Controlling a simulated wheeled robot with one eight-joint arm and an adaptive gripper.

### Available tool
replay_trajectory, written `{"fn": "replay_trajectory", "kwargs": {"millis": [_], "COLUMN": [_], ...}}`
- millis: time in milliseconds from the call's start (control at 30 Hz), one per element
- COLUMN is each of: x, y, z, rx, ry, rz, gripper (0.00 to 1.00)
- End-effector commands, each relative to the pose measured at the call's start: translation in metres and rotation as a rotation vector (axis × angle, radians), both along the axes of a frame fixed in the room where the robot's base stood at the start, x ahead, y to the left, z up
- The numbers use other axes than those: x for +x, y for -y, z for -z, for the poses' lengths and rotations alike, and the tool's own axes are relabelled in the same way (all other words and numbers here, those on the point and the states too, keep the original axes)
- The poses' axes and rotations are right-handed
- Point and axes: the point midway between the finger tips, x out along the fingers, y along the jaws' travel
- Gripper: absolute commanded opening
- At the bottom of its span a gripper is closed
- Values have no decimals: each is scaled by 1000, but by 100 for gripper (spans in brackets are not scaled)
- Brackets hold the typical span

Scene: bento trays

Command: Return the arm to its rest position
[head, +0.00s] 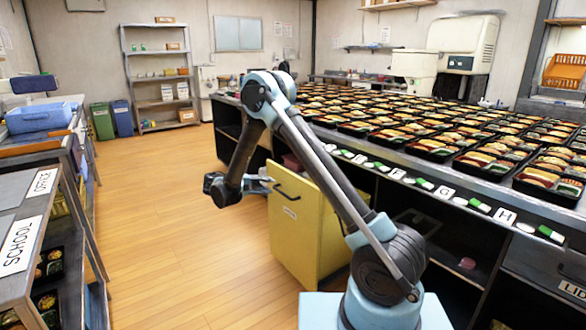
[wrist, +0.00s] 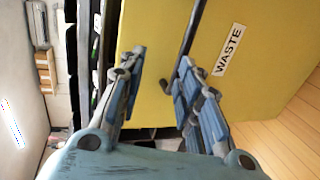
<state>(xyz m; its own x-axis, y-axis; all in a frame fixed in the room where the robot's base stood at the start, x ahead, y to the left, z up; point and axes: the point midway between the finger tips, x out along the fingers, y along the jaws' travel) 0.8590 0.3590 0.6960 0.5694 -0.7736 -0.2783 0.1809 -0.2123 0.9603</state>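My arm reaches from its base at the lower right over to the left, bent at a high elbow in the head view. My gripper (head: 262,184) is beside the front of a yellow waste bin (head: 297,232), close to its dark handle (head: 287,191). In the wrist view my gripper (wrist: 160,62) has its two fingers apart with nothing held between them. The handle (wrist: 188,45) shows just by the right finger, in front of the yellow panel (wrist: 155,20) with its "WASTE" label (wrist: 229,50). I cannot tell whether the finger touches the handle.
The yellow bin stands out from under the counter. The counter (head: 330,130) carries many bento trays (head: 435,149) and a row of letter tags. A cart (head: 22,215) with "SCHOOL" and "OFFICE" labels stands at the left. The wooden floor (head: 170,200) between is clear.

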Motion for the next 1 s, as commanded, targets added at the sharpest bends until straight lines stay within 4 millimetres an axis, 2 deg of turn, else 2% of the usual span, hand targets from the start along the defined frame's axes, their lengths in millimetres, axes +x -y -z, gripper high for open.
{"fn": "replay_trajectory", "kwargs": {"millis": [33,200,467,767,1000], "x": [2,3,-7,-37,-73], "y": [14,55,117,188,239], "z": [-12,-44,-84,-120,-141], "rx": [16,74,170,291,397], "ry": [-17,-70,-144,-214,-260], "rz": [11,38,79,128,167], "gripper": [32,32,32,32,32]}}
